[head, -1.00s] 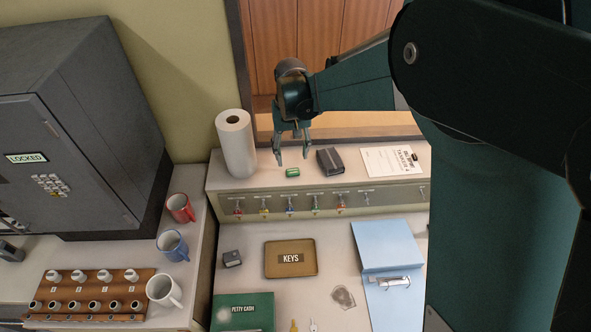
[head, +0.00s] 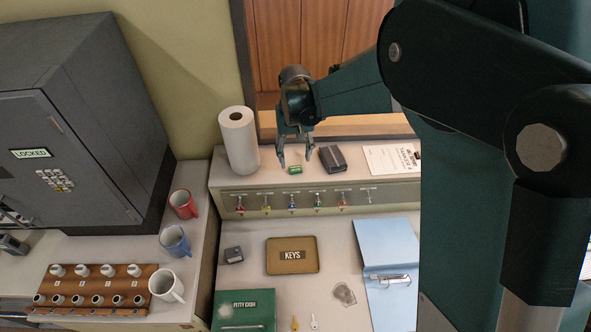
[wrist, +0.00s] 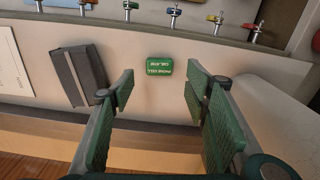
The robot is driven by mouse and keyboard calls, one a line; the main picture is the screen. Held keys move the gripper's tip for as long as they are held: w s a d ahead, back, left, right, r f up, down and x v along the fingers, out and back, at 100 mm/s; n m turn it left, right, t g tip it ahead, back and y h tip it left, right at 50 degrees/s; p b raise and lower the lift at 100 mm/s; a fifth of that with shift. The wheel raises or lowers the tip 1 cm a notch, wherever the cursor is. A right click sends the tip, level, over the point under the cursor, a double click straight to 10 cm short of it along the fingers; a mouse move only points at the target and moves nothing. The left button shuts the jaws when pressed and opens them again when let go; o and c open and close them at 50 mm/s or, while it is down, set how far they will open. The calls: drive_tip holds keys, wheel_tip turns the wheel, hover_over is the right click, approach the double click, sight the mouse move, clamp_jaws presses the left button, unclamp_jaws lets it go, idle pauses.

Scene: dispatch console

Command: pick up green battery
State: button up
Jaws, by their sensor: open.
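The green battery (head: 295,170) lies on the raised shelf behind the console desk, between the paper towel roll and a dark box. It also shows in the wrist view (wrist: 160,69) as a small green block with white lettering. My gripper (head: 295,161) is open and empty, pointing down over the shelf just by the battery. In the wrist view my gripper's fingers (wrist: 162,88) stand to either side, with the battery a little beyond the tips, between them. I cannot tell the exact height of the fingertips above the shelf.
A dark box (head: 332,158) lies close on one side and a paper towel roll (head: 239,140) stands on the other. A clipboard sheet (head: 392,158) lies farther right. Hooks with keys (head: 291,201) line the shelf's front. A key tray (head: 292,255) sits below.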

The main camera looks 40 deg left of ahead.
sight(296, 168)
drive_tip(key=shift+f, duration=0.15)
drive_tip(key=shift+d+f+p, duration=0.1)
drive_tip(key=shift+f+p, duration=0.4)
drive_tip(key=shift+f, duration=1.95)
drive_tip(key=c, duration=0.9)
